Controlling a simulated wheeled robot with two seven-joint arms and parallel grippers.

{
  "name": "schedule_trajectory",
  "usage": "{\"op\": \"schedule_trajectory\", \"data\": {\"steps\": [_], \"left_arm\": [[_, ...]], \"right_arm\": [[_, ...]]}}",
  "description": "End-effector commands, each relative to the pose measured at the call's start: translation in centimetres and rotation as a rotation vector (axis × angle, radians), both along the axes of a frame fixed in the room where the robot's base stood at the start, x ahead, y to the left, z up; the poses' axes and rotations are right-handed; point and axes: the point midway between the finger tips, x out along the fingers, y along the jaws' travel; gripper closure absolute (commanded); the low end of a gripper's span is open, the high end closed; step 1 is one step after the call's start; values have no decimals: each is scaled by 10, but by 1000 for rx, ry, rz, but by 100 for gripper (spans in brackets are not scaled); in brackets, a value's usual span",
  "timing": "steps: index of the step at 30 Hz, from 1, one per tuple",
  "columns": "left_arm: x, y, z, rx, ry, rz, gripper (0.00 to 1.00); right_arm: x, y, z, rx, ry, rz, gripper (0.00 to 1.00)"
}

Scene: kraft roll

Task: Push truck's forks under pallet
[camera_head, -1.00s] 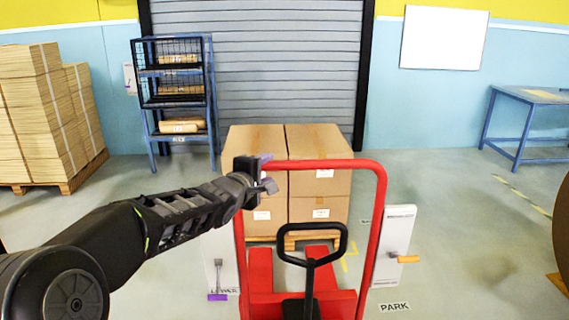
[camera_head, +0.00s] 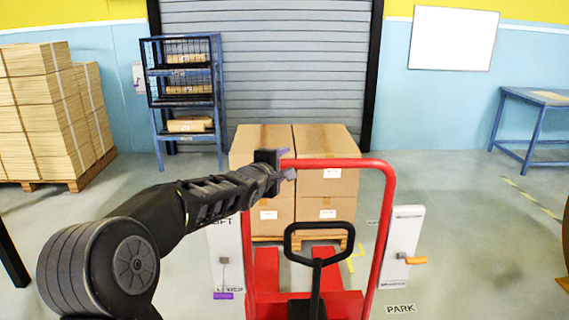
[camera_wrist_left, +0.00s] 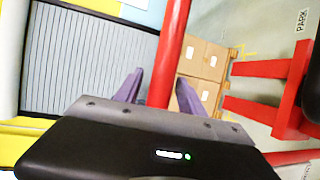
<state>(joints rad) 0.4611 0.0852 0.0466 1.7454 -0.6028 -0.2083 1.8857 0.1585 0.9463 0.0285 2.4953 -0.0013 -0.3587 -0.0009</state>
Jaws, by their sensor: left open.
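The red pallet truck (camera_head: 379,220) stands in front of me, with its tall red frame, black loop handle (camera_head: 318,227) and two red forks (camera_head: 324,256). The forks point at the wooden pallet (camera_head: 343,241) that carries brown boxes (camera_head: 262,212). In the left wrist view the fork tips (camera_wrist_left: 238,69) lie close to the pallet's edge (camera_wrist_left: 233,60); I cannot tell whether they reach under it. My left gripper (camera_head: 287,165) is at the upper left of the frame. In the left wrist view its purple fingers stand apart on either side of the red bar (camera_wrist_left: 170,50). My right gripper is out of view.
A blue shelf (camera_head: 188,140) and a grey roller door (camera_head: 265,70) are behind the boxes. Stacked cardboard (camera_head: 45,120) on another pallet stands at left, a blue table (camera_head: 532,98) at right. White panels (camera_head: 403,235) flank the truck. Floor at right is clear.

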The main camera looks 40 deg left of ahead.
Motion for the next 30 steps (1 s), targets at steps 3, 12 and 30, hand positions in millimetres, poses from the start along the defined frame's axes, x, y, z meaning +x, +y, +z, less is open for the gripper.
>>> {"op": "schedule_trajectory", "data": {"steps": [3, 12, 30], "left_arm": [[9, 2, -2, 1, 0, 0, 53], [11, 3, -2, 1, 0, 0, 53], [11, 3, -2, 1, 0, 0, 100]], "right_arm": [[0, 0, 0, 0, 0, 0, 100], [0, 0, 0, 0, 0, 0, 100], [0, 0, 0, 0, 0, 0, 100]]}}
